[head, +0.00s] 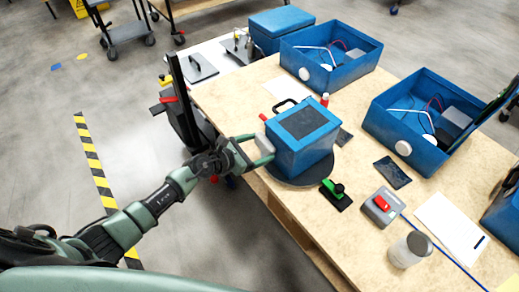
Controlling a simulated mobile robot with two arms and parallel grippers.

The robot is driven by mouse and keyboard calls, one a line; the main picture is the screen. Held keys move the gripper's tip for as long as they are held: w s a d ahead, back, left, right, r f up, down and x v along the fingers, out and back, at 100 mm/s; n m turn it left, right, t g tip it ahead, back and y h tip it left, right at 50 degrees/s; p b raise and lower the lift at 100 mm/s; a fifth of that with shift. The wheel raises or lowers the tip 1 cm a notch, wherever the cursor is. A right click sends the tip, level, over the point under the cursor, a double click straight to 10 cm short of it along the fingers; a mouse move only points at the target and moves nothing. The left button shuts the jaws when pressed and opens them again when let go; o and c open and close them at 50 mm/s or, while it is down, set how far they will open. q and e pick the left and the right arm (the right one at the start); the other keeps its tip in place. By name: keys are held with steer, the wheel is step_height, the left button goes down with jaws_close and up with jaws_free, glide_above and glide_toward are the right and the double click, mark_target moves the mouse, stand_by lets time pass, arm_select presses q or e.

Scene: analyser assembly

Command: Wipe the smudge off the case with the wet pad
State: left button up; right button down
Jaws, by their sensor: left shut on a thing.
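The case (287,156) is a closed blue box with a dark panel on top. It stands on a dark round base (318,178) near the table's left edge. My left gripper (262,151) reaches in from the left and is shut on a small pale pad (264,142), at the case's left side. I cannot tell whether the pad touches the case. I cannot make out a smudge; the left side is partly hidden by my gripper. My right gripper is not in view.
Open blue cases (345,77) (409,127) with parts inside stand behind and right. A green-handled tool (335,192), a grey box with a red switch (383,206), a jar (409,250) and a paper sheet (452,229) lie in front and right. A dark post (183,105) stands left.

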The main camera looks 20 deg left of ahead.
arm_select(q)
steer(key=shift+s+a+b, duration=0.2)
steer(key=shift+s+a, duration=0.7)
steer(key=shift+s, duration=0.3)
steer(key=shift+s+a+b, duration=0.15)
steer(key=shift+s+a, duration=0.75)
steer(key=shift+s, duration=0.25)
steer(key=shift+s+a+b, duration=0.45)
steer(key=shift+s+a, duration=0.45)
steer(key=shift+s, duration=0.3)
